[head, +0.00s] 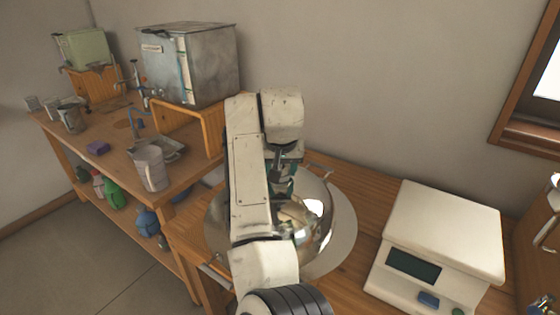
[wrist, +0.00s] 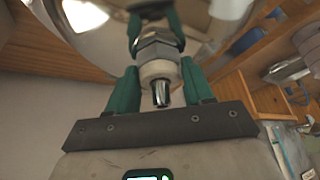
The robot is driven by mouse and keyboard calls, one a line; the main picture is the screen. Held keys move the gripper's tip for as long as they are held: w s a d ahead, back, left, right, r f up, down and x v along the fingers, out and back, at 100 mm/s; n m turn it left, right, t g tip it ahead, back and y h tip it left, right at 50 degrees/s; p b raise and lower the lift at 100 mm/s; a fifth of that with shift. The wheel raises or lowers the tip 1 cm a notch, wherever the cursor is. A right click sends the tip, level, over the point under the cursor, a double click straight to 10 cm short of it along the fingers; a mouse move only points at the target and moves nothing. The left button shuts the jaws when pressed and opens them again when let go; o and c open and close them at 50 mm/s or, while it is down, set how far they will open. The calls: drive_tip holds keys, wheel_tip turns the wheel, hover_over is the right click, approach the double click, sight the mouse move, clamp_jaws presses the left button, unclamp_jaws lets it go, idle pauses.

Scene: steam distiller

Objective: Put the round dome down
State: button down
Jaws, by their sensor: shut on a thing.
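The round dome (head: 322,215) is shiny metal and mirror-like, at the middle of the wooden counter in the head view; my arm hides much of it. My gripper (head: 284,184) is over its top. In the wrist view my gripper (wrist: 158,75) has green fingers shut on the metal neck fitting with a hex nut on the dome (wrist: 110,38). A pale grey round disc (head: 346,230) shows beneath and to the right of the dome. I cannot tell whether the dome touches it or hangs just above.
A white scale (head: 445,225) stands on the counter to the right of the disc. A grey metal tank (head: 205,65) on a wooden stand, a metal jug (head: 151,168) and a purple block (head: 98,147) are on the left bench. Coloured bottles (head: 113,194) stand on its lower shelf.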

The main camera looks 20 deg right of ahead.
sight(281, 182)
drive_tip(key=shift+f, duration=2.25)
drive_tip(key=shift+c, duration=2.2)
unclamp_jaws()
drive_tip(key=shift+f, duration=0.25)
drive_tip(key=shift+r, duration=0.1)
drive_tip(key=v, duration=1.2)
